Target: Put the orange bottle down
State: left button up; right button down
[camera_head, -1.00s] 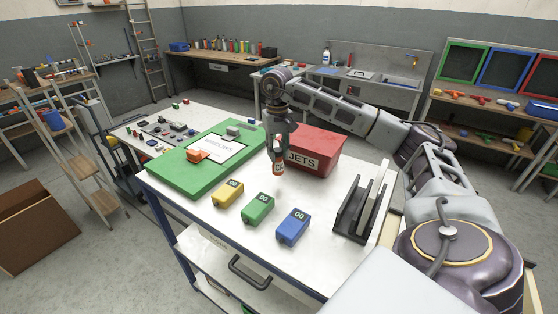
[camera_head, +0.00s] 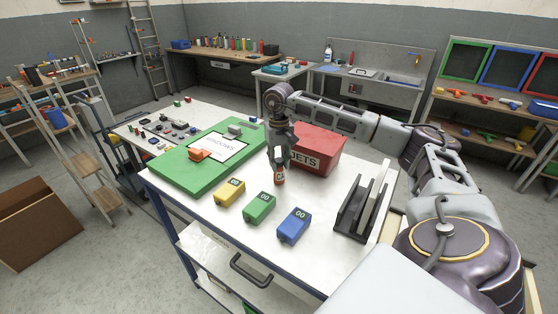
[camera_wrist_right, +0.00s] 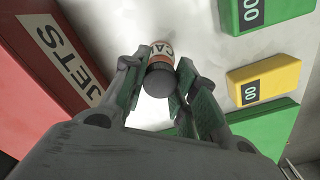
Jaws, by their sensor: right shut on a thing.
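The orange bottle (camera_head: 280,179) is a small orange bottle with a pale label and a dark cap, upright below my right gripper (camera_head: 279,158). In the right wrist view the bottle (camera_wrist_right: 161,50) is between the two fingers, its grey cap facing the camera and part of its label showing. My right gripper is shut on it. The bottle's base is at or just above the white table top (camera_head: 330,263); I cannot tell if it touches. My left gripper is not in view.
A red JETS bin (camera_head: 327,164) stands close behind and right of the bottle. Yellow (camera_head: 229,193), green (camera_head: 259,207) and blue (camera_head: 293,226) boxes stand in front. A green board (camera_head: 178,178) lies left, a black rack (camera_head: 353,214) right.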

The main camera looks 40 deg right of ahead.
jog(key=shift+f, duration=0.15)
jog(key=c, duration=1.1)
grip_release()
jog(key=shift+r, duration=0.25)
notch_tip(320, 180, up, 12)
jog(key=shift+f+b, duration=0.1)
jog(key=shift+b, duration=0.65)
jog(key=shift+a+f, duration=0.1)
